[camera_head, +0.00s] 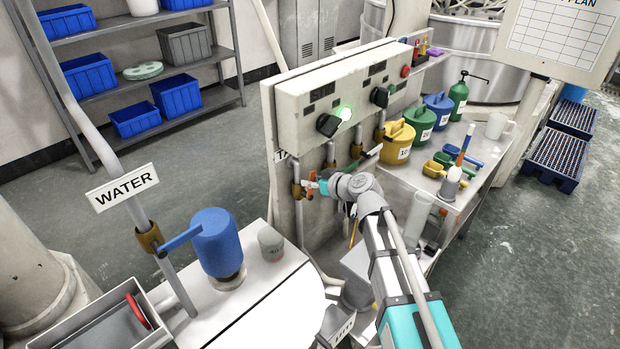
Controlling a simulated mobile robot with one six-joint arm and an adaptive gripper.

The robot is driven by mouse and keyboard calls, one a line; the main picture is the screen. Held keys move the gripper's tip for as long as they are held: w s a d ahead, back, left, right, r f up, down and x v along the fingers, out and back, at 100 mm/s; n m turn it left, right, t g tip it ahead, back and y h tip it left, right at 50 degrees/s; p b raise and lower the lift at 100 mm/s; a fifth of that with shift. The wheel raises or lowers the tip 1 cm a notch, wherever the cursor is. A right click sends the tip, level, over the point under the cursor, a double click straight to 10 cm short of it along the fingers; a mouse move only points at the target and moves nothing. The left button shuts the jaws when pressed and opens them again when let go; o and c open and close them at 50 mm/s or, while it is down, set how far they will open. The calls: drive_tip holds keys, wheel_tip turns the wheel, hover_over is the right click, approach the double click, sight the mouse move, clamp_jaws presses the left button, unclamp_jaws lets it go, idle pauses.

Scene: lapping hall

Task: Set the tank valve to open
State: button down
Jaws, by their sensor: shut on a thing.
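My gripper (319,184) is at the low front of a pale control cabinet, in the middle of the view. It is shut on the small orange-red lever (311,181) of a brass valve (297,189) on a vertical pipe. The fingers cover part of the lever, so its exact angle cannot be told. No label that says tank can be read here. Other brass valves (356,151) sit on pipes to the right. A brass valve with a long blue lever (181,238) is on the pipe marked WATER at the left.
The control cabinet (345,88) with a lit green lamp stands above the pipes. A steel bench (445,192) at the right holds yellow, green and blue cans, scoops and bottles. A blue container (217,243) and a grey cup (270,243) stand at the left front.

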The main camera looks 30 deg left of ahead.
drive_tip(key=shift+s+r, duration=0.1)
drive_tip(key=shift+s, duration=0.05)
idle(0.3)
drive_tip(key=shift+c, duration=2.4)
unclamp_jaws()
